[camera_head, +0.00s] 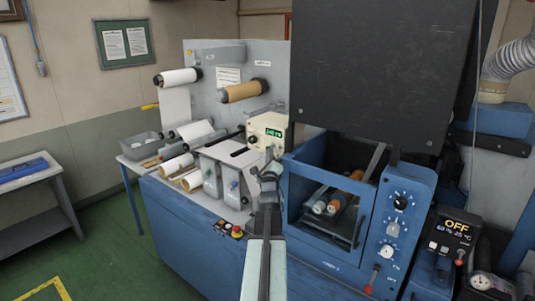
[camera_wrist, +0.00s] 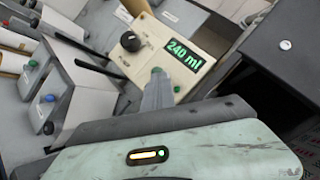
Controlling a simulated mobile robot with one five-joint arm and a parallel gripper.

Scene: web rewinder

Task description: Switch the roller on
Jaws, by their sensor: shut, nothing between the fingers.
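The cream control box (camera_head: 267,130) stands on the bench at the foot of the grey roller panel. My gripper (camera_head: 271,153) is shut and empty, in front of the box. In the wrist view its tip (camera_wrist: 157,80) overlaps the box's lower face; I cannot tell whether it touches. A white roll (camera_head: 178,77) and a brown roll (camera_head: 243,91) are mounted on the panel. No switch is clearly labelled for the roller.
A blue cabinet (camera_head: 307,205) with an open front stands right of my gripper, under a raised dark cover (camera_head: 375,70). Its side carries knobs and a red-tipped lever (camera_head: 373,278). A display (camera_head: 456,226) at far right reads OFF. A red button (camera_head: 237,230) sits on the bench front.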

